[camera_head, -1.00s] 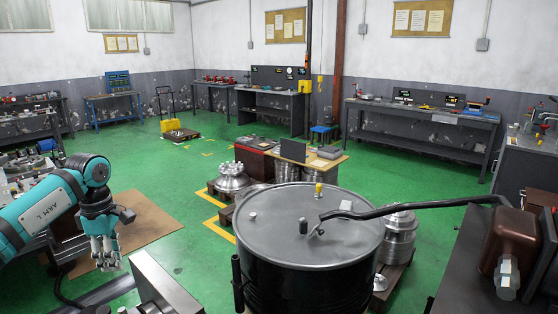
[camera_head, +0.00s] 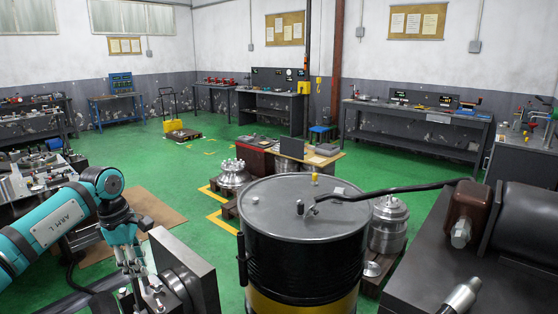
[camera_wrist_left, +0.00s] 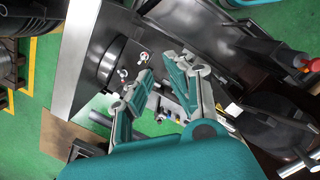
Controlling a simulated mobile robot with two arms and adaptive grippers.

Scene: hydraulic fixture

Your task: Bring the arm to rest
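My left arm (camera_head: 55,225) comes in from the left, teal and black. My left gripper (camera_head: 134,272) points down beside a grey metal fixture with an upright plate (camera_head: 204,285). In the left wrist view, its two fingers (camera_wrist_left: 166,78) are apart with nothing seen between them. The fixture, with a dark round part (camera_wrist_left: 108,62) and small silver knobs, lies beyond the fingers there. Whether the fingertips touch the fixture cannot be told. My right gripper is not in view.
A black drum (camera_head: 298,262) with a grey lid stands in the middle. A dark hose (camera_head: 400,189) runs from its lid to a brown box (camera_head: 464,212) at right. A cluttered bench (camera_head: 30,185) stands at left.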

